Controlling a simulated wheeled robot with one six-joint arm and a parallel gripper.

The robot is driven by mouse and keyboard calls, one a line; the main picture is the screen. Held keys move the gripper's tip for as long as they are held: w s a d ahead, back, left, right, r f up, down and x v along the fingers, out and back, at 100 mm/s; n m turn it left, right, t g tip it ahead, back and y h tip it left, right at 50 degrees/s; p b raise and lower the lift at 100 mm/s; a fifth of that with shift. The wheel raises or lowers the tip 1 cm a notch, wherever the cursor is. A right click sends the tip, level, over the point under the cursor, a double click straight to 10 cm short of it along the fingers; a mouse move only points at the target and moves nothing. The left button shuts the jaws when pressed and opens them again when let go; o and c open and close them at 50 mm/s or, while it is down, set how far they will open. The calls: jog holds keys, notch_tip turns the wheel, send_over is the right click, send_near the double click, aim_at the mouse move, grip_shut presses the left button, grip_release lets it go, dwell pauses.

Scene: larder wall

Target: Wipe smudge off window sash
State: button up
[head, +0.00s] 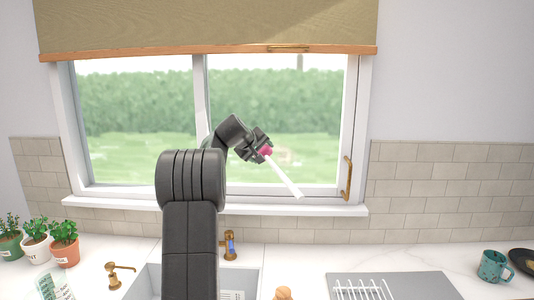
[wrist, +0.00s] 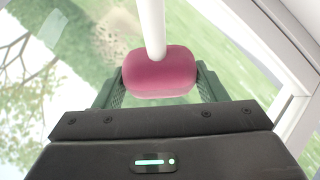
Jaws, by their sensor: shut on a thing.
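My gripper (head: 263,147) is in front of the right window sash (head: 277,189), over the lower half of its glass. It is shut on a pink block (head: 266,151) with a white rod (head: 285,178) that slants down to the right. The wrist view shows the pink block (wrist: 160,75) between the green fingers, with the white rod (wrist: 153,25) running out of the top of the picture. I cannot tell whether the tool touches the glass. A pale patch (wrist: 53,27) shows at upper left in the wrist view; I cannot tell whether it is a smudge.
A brass handle (head: 347,178) is on the sash's right side. A blind (head: 210,25) hangs above. The sill (head: 300,207) is clear. Potted plants (head: 64,245) stand at left.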

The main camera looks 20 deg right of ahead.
jog(key=shift+w+a+r+p, duration=0.1)
jog(key=shift+r+p, duration=1.15)
jog(key=shift+r, duration=0.1)
jog(key=shift+s+d+f+p, duration=0.15)
jog(key=shift+s+d, duration=0.25)
jog(key=shift+d, duration=0.4)
jog(key=shift+s+d+r+p, duration=0.15)
jog(key=shift+s+d, duration=0.25)
jog(key=shift+d, duration=0.45)
jog(key=shift+s+d+f+p, duration=0.1)
jog(key=shift+s+d+p, duration=0.25)
jog(key=shift+d, duration=0.45)
jog(key=shift+s+d, duration=0.85)
jog(key=shift+d, duration=0.9)
jog(key=shift+s+d, duration=0.9)
jog(key=shift+d, duration=0.85)
jog(key=shift+s+d, duration=0.85)
jog(key=shift+d, duration=0.9)
jog(key=s+a+b, duration=0.2)
jog(key=s+b, duration=0.2)
jog(key=s, duration=0.1)
jog(key=shift+s+a+b, duration=0.2)
jog(key=shift+a+b, duration=0.15)
jog(key=shift+b, duration=0.05)
